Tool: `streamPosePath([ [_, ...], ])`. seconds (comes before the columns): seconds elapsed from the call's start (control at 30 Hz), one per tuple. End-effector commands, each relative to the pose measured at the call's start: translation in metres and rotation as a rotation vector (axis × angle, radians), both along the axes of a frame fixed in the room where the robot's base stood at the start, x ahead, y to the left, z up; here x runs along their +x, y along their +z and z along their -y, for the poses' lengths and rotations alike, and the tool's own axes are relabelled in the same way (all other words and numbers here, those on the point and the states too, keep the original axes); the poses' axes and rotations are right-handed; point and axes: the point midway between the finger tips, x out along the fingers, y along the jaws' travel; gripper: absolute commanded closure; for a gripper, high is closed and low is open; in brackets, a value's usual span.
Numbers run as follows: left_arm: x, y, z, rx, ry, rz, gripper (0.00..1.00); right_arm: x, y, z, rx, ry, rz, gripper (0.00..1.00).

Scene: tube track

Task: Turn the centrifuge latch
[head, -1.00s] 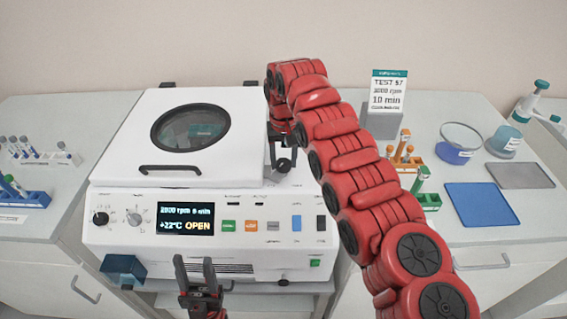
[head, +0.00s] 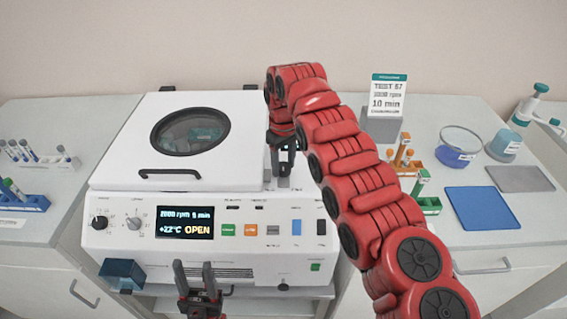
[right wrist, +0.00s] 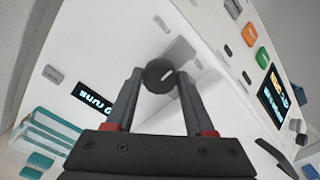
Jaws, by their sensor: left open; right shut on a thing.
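The white centrifuge (head: 110,235) stands on the bench with its lid (head: 125,165) lowered. Its display (head: 184,222) shows the word OPEN. The latch is a small round dark knob with a pale line on it, seen in the right wrist view (right wrist: 160,75). My right gripper (head: 283,172) reaches down at the right side of the lid. In the right wrist view its fingers (right wrist: 160,85) are shut on the knob, one on each side. In the head view the fingers mostly hide the knob. My left gripper (head: 197,270) is open and empty in front of the front panel.
A blue box (head: 122,273) sits at the centrifuge's lower left front. Tube racks stand on the left bench (head: 25,203) and right bench (head: 430,205). A sign (head: 388,95), a blue mat (head: 480,207) and bottles lie to the right. My right arm crosses the middle.

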Motion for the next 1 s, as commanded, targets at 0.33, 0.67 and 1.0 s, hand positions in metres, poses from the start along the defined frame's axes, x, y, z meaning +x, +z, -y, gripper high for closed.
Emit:
streamPosePath([
  [0.33,0.000,0.000,0.000,0.000,0.000,0.000,0.50,0.000,0.000,0.000,0.000,0.005,0.001,1.00],
  [0.67,0.000,0.000,0.000,0.000,0.000,0.000,0.50,0.000,0.000,0.000,-0.001,0.004,0.001,0.16],
  [1.0,0.000,0.000,0.000,0.000,0.000,0.000,0.50,0.001,0.014,-0.001,-0.001,0.006,0.005,0.16],
])
